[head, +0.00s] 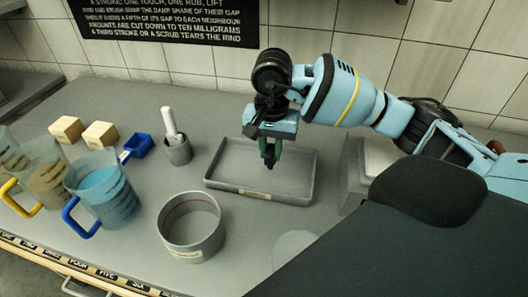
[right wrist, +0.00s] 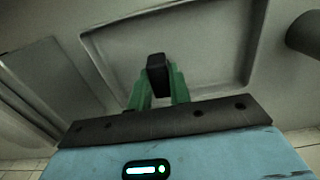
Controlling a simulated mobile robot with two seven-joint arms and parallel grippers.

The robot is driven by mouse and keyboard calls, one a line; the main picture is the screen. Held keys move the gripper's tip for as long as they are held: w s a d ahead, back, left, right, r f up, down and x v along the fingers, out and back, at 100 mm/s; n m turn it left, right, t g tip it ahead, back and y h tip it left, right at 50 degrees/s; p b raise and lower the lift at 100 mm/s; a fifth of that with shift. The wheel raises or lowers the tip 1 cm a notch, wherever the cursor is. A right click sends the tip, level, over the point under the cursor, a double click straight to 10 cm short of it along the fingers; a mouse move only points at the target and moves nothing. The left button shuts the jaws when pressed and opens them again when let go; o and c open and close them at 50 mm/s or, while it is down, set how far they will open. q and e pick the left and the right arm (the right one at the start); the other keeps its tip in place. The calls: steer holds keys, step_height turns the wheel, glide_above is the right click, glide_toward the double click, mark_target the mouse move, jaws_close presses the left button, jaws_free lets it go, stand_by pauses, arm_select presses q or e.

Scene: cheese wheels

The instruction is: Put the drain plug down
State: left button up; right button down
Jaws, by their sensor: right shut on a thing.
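My right gripper (head: 270,158) is over the shallow grey tray (head: 222,186) in the head view, pointing down. In the right wrist view its green fingers (right wrist: 158,85) are shut on a small dark block-like piece, the drain plug (right wrist: 157,66). The plug is held over the tray floor; whether it touches the floor I cannot tell. The tray also shows in the right wrist view (right wrist: 215,45), its floor otherwise bare. My left gripper is not in view.
A round grey container (head: 192,232) stands in front of the tray. A small grey cup (head: 178,152) with a white-handled tool is left of it. A blue scoop (head: 139,145), two wooden blocks (head: 100,135) and jugs (head: 103,190) stand further left. A grey box (head: 357,170) is at right.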

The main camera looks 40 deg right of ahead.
steer(key=w, duration=0.3)
steer(key=shift+f, duration=1.85)
steer(key=shift+f, duration=0.2)
steer(key=c, duration=1.3)
jaws_free()
step_height(320, 180, up, 12)
steer(key=shift+r, duration=0.2)
